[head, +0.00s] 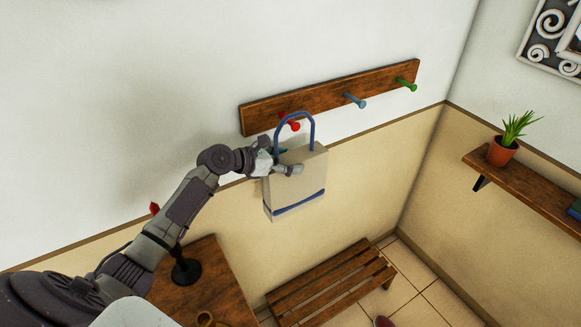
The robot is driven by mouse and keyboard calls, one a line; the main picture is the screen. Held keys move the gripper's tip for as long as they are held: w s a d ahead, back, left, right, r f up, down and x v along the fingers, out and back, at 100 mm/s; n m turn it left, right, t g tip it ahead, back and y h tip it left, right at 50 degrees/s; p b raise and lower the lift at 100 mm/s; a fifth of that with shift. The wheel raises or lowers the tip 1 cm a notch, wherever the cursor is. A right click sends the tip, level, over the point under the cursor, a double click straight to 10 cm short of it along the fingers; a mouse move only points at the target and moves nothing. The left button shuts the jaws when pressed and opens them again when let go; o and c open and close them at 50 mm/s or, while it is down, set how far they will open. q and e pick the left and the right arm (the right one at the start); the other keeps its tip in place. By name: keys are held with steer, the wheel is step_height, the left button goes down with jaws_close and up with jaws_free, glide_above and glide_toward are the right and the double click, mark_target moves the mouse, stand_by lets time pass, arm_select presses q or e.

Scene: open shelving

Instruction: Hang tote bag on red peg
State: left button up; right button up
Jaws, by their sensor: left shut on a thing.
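The tote bag (297,188) is cream with blue handles and a blue stripe near its bottom. It is upright in front of the wall, just below the peg rack. My left gripper (290,169) is shut on the bag near its top edge, from the left side. The red peg (292,125) is the leftmost on the wooden rack (330,97). The bag's blue handle loop (312,132) rises at the red peg, and the peg's tip shows inside the loop's outline. I cannot tell whether the handle is around the peg or in front of it. My right gripper is not in view.
A blue peg (355,101) and a green peg (406,85) are free on the rack to the right. A slatted bench (330,283) stands below. A wooden table (215,270) is at lower left. A shelf (530,182) with a potted plant (504,150) is at right.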

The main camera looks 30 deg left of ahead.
arm_select(q)
steer(key=shift+w+a+b, duration=0.3)
steer(key=shift+a+b, duration=0.2)
steer(key=shift+b, duration=0.2)
steer(key=shift+w+a+b, duration=0.25)
steer(key=shift+a+b, duration=0.2)
steer(key=shift+b, duration=0.2)
steer(key=shift+w+a+f, duration=0.25)
steer(key=shift+a+f, duration=0.1)
steer(key=shift+f, duration=0.1)
steer(key=shift+p, duration=0.3)
steer(key=shift+a+f, duration=0.1)
steer(key=shift+f, duration=0.1)
steer(key=o, duration=1.6)
steer(key=shift+o, duration=0.8)
steer(key=shift+f, duration=0.1)
